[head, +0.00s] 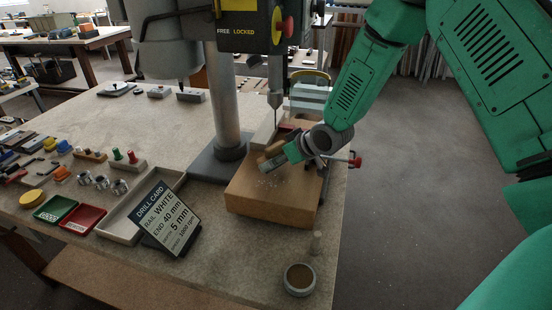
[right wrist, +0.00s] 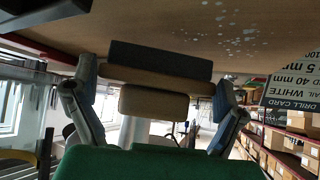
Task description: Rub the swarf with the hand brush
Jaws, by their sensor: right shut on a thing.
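The hand brush, with a pale wooden body and dark bristles (right wrist: 160,60), is held between the two fingers of my right gripper (right wrist: 155,92) in the right wrist view. In the head view my right gripper (head: 284,156) is low over the wooden block (head: 268,205), and it mostly hides the brush. The swarf (right wrist: 232,22) shows as pale specks on the block, to the right of the bristles in the wrist view. It also shows faintly in the head view (head: 266,184), in front of the gripper. I cannot tell whether the bristles touch the block. My left gripper is out of view.
The drill bit (head: 274,108) hangs just behind my right gripper. The drill column (head: 224,105) stands to the left. A drill card (head: 166,218), a red tray (head: 83,219) and a small round bowl (head: 299,279) are on the bench. A red-tipped clamp handle (head: 354,162) sticks out right.

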